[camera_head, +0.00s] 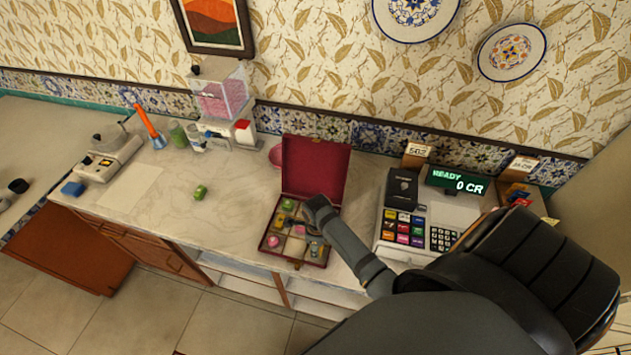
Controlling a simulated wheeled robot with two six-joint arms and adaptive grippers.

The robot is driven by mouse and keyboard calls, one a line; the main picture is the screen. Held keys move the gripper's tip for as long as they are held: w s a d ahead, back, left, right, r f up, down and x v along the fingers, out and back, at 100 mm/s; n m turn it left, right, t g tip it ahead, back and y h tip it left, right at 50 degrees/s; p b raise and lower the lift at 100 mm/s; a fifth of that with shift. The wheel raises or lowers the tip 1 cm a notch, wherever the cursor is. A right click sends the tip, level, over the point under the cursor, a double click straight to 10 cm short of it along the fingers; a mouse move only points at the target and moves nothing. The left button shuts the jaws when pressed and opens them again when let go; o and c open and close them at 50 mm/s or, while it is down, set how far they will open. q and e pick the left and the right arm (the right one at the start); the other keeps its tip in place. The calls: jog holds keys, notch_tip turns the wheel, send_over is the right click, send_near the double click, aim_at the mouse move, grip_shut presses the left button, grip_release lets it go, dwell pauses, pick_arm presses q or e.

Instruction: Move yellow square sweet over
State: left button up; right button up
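An open red box (314,168) stands on the counter with its lid raised at the back. Its divided tray holds several small coloured sweets. A green sweet (200,192) sits on the counter, left of the box. My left gripper is not in view.
A cash register (430,225) stands close on the right of the box. A pink-filled dispenser (222,98) stands at the back wall, and a grey device (108,157) stands at the left. The counter (235,215) between the green sweet and the box is clear.

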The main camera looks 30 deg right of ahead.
jog(key=shift+s+a, duration=0.2)
jog(key=shift+s, duration=0.1)
jog(key=o, duration=0.7)
jog(key=shift+s+a, duration=0.15)
jog(key=shift+o, duration=1.9)
jog(key=shift+w+f, duration=0.15)
jog(key=shift+w, duration=0.05)
jog(key=shift+d, duration=0.2)
jog(key=shift+a+r, duration=0.1)
jog(key=shift+r, duration=0.15)
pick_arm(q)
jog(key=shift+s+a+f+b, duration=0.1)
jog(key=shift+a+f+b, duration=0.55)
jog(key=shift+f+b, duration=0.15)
pick_arm(e)
notch_tip(320, 180, up, 12)
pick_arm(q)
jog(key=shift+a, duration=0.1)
